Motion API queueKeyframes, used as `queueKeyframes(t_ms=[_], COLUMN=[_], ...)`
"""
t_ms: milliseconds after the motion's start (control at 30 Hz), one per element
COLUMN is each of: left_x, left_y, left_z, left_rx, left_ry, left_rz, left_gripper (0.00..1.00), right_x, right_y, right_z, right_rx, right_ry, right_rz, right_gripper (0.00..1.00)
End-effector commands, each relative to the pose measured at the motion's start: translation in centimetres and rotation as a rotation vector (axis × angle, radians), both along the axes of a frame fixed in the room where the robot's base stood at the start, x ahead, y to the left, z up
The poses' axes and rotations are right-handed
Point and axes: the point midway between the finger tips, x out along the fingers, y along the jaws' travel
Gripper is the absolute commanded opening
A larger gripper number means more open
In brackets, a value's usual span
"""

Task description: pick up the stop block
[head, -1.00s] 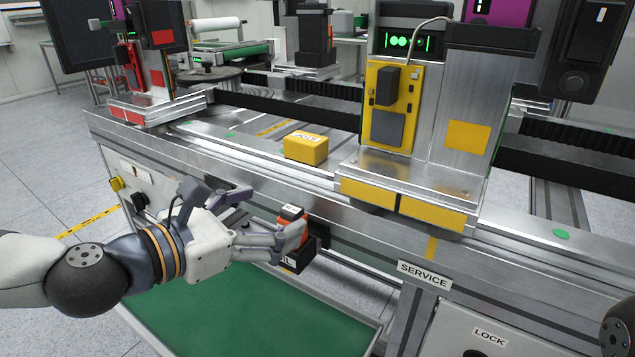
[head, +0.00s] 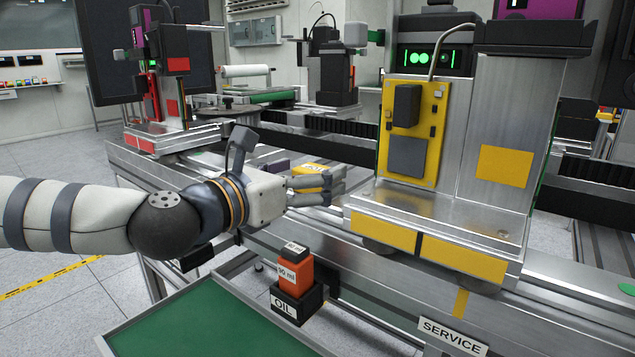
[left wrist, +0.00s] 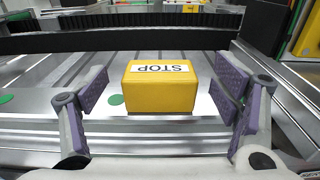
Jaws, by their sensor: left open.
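The stop block is a yellow block with a white STOP label; in the left wrist view the stop block (left wrist: 160,92) sits on the metal bed between my open fingers, with a gap on each side. In the head view the stop block (head: 317,168) is partly hidden behind my left fingers. My left gripper (head: 325,186) is open at the bed's front edge, close to the block; it also shows in the left wrist view (left wrist: 160,108). My right gripper is not in view.
A metal carriage with yellow plates (head: 470,262) stands just right of my left gripper. An orange oil bottle (head: 294,272) stands in a black holder below the arm. A green-floored tray (head: 215,325) is at the front. A red-marked carriage (head: 165,139) stands at the far left.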

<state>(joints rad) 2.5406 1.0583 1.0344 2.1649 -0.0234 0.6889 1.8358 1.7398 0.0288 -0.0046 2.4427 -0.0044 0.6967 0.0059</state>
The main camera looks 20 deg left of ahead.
Motion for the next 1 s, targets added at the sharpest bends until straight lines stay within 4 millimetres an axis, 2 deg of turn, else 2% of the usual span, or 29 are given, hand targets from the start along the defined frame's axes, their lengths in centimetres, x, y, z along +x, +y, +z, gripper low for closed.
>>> queueKeyframes(t_ms=[267, 500, 833, 1000], left_x=[0.5, 0.5, 0.5, 0.4], left_y=[-0.2, -0.2, -0.2, -0.2], left_z=[-0.1, -0.1, 0.4, 3.2], left_rx=[0.0, 0.0, 0.001, 0.0], left_ry=[0.001, 0.001, -0.001, -0.008], left_rz=[0.0, 0.0, 0.0, 0.0], left_gripper=[0.79, 0.25, 0.24, 0.24], right_x=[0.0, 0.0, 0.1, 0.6], right_y=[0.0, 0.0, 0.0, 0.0], right_z=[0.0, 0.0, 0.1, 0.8], right_rx=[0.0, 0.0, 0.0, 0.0], right_ry=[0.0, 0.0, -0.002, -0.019], right_rz=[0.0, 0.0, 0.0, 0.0], right_gripper=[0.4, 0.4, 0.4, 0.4])
